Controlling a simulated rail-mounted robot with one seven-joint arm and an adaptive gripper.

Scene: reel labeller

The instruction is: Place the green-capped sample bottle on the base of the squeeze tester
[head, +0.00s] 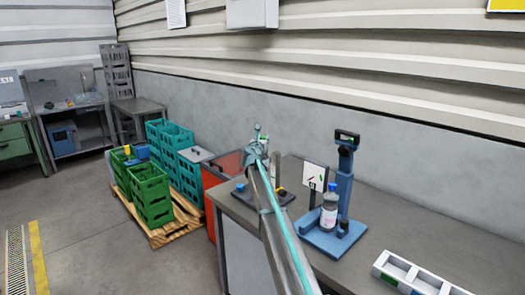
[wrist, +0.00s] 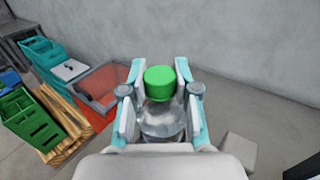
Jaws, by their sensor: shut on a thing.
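The green-capped sample bottle (wrist: 160,95) is clear and sits upright between the fingers of my gripper (wrist: 160,104) in the wrist view. In the head view my gripper (head: 259,146) is above the far left part of the bench, and the bottle is too small there to make out well. The blue squeeze tester (head: 346,180) stands on the bench to the right, apart from my gripper.
The grey bench (head: 388,238) carries a white compartment tray (head: 405,276) at front right and a small white sign (head: 315,175) behind the tester. A red bin (head: 222,171) and green crates (head: 150,195) on a pallet stand left of the bench.

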